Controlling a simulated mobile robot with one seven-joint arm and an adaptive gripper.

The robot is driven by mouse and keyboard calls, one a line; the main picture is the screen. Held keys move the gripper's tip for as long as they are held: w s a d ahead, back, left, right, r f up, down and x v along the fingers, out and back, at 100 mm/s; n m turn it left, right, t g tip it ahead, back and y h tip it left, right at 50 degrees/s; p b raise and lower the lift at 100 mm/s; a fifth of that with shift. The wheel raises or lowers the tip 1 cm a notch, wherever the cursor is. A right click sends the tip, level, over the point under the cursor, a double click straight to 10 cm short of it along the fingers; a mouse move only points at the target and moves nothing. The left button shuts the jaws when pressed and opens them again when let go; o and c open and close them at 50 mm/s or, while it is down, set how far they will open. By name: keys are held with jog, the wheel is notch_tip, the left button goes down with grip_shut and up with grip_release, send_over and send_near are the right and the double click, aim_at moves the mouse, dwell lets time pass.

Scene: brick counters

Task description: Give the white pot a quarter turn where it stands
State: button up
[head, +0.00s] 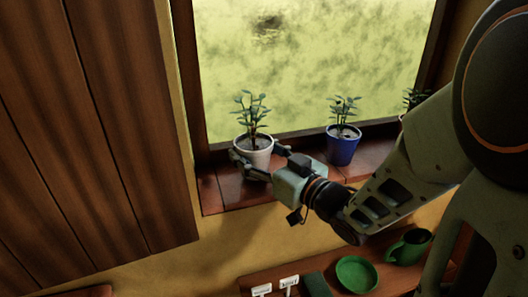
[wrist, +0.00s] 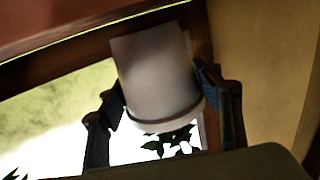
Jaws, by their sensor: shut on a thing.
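The white pot (head: 257,157) with a leafy green plant (head: 252,115) stands upright at the left end of the wooden window sill. My gripper (head: 257,151) reaches it from the right and front, with its fingers around the pot's sides. The wrist view shows the white pot (wrist: 158,75) upside down in the picture, between the two fingers of my gripper (wrist: 163,95). The gripper is shut on the pot. The pot's far side is hidden.
A blue pot (head: 342,148) with a plant stands to the right on the sill (head: 235,192). Another plant (head: 414,98) is partly behind my arm. Below are a green bowl (head: 356,273), a green mug (head: 410,246) and small white signs (head: 289,282). A wooden panel (head: 95,130) rises at left.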

jog(key=shift+w+a+f, duration=0.15)
jog(key=shift+a+f, duration=0.05)
jog(key=shift+a, duration=0.05)
jog(key=shift+d+r+n+g+y+p, duration=0.1)
jog(key=shift+n+g+y+p, duration=0.35)
jog(key=shift+n+g+y, duration=0.2)
jog(key=n+g+y, duration=0.2)
jog(key=g, duration=0.1)
jog(key=shift+n+y+p, duration=0.25)
jog(key=shift+n+p, duration=0.1)
jog(key=shift+f+g, duration=0.25)
jog(key=shift+f, duration=0.2)
jog(key=o, duration=1.5)
jog(key=shift+o, duration=1)
jog(key=shift+f, duration=0.1)
